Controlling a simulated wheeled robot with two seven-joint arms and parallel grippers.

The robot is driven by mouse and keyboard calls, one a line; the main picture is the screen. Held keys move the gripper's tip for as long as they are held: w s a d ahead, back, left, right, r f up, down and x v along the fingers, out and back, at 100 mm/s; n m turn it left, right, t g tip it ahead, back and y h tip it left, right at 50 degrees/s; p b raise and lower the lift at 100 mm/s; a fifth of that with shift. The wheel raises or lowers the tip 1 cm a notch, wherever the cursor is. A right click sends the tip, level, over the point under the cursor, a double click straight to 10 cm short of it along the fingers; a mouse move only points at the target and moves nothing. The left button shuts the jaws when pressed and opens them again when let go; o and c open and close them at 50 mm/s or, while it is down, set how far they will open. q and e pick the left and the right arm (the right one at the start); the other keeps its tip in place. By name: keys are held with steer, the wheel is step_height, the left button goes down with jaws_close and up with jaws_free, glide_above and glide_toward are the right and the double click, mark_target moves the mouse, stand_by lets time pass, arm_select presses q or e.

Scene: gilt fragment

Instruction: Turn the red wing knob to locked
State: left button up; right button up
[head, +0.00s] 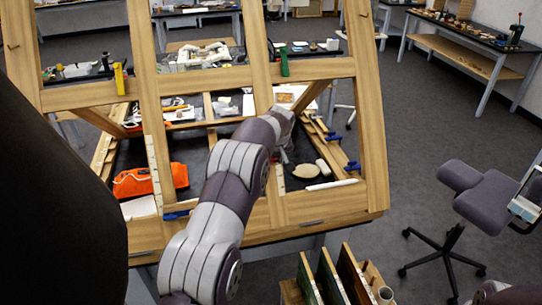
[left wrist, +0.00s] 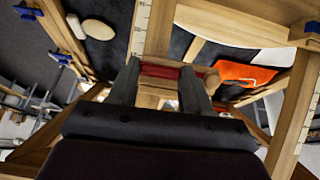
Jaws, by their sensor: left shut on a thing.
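The red wing knob (left wrist: 160,71) shows in the left wrist view as a red bar between the two dark fingers of my left gripper (left wrist: 160,84). The fingers are shut on it, one on each side. In the head view my left arm reaches to the upright wooden frame (head: 205,82), and the gripper's fingers and the knob are mostly hidden behind my wrist. I cannot make out the knob's angle or any locked mark. My right gripper is not in view.
Wooden bars of the frame stand close around my left arm. An orange pouch (head: 150,180), a pale oval piece (head: 305,171) and blue clamps (head: 352,166) lie behind it. Upright panels (head: 330,275) stand in front; a grey chair (head: 490,195) is at right.

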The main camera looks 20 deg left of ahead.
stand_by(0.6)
arm_select(q)
steer(key=o, duration=1.1)
steer(key=shift+c, duration=0.2)
steer(key=v, duration=1.2)
steer(key=shift+d+r+p, duration=0.25)
steer(key=shift+r+p, duration=0.05)
steer(key=shift+p, duration=0.15)
